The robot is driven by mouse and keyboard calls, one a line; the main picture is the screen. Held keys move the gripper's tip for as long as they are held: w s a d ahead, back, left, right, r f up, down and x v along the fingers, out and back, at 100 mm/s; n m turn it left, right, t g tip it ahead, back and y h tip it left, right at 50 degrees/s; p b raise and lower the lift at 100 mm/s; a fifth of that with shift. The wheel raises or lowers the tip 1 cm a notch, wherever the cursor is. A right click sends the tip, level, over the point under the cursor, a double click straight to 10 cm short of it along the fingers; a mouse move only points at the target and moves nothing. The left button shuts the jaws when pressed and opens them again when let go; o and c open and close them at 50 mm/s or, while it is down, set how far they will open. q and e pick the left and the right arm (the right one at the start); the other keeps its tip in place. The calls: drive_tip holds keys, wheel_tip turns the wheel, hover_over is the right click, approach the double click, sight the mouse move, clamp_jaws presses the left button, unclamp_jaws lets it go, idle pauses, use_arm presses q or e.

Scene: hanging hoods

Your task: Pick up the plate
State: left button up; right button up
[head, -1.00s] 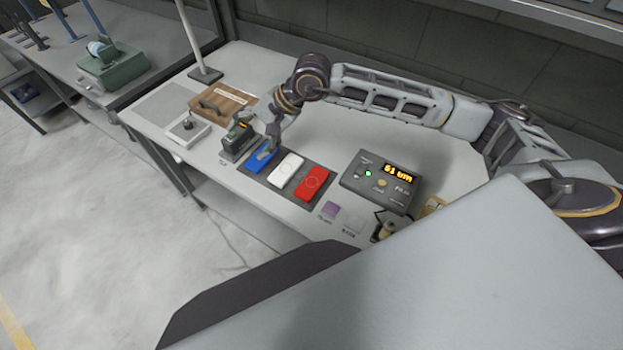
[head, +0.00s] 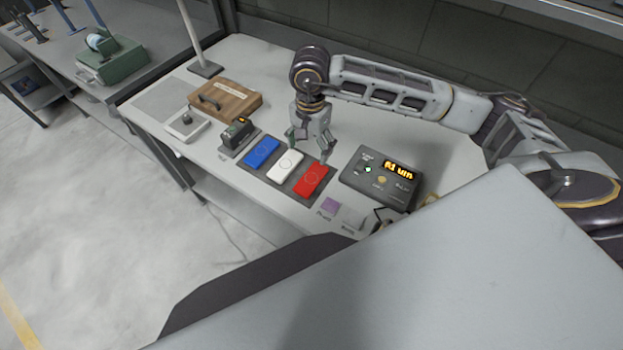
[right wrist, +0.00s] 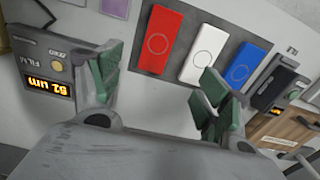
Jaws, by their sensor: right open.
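Three flat rectangular plates lie side by side on a dark mat (head: 284,196): blue (head: 262,152), white (head: 285,163) and red (head: 310,180). Each has a faint ring mark. In the right wrist view the red plate (right wrist: 161,40), white plate (right wrist: 206,60) and blue plate (right wrist: 244,64) run left to right. My right gripper (head: 306,150) is open and empty, raised above the bench near the back edges of the white and red plates. In the right wrist view one finger overlaps the white plate's lower end. My left gripper is not in view.
A grey gauge box (head: 380,181) with a lit display stands right of the mat. A small dark device (head: 237,135) stands left of it. A wooden case (head: 225,101) and a purple square (head: 329,206) are also on the bench. The bench behind the gauge is clear.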

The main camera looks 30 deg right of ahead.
drive_tip(key=shift+f, duration=0.1)
idle(0.4)
drive_tip(key=p, duration=0.1)
hover_over(311, 178)
drive_tip(key=shift+w+f, duration=0.1)
drive_tip(key=shift+f, duration=4.15)
drive_tip(key=shift+f+p, duration=0.7)
drive_tip(key=shift+f, duration=0.45)
drive_tip(key=shift+f+p, duration=0.3)
drive_tip(key=shift+f, duration=1.15)
drive_tip(key=shift+c, duration=0.4)
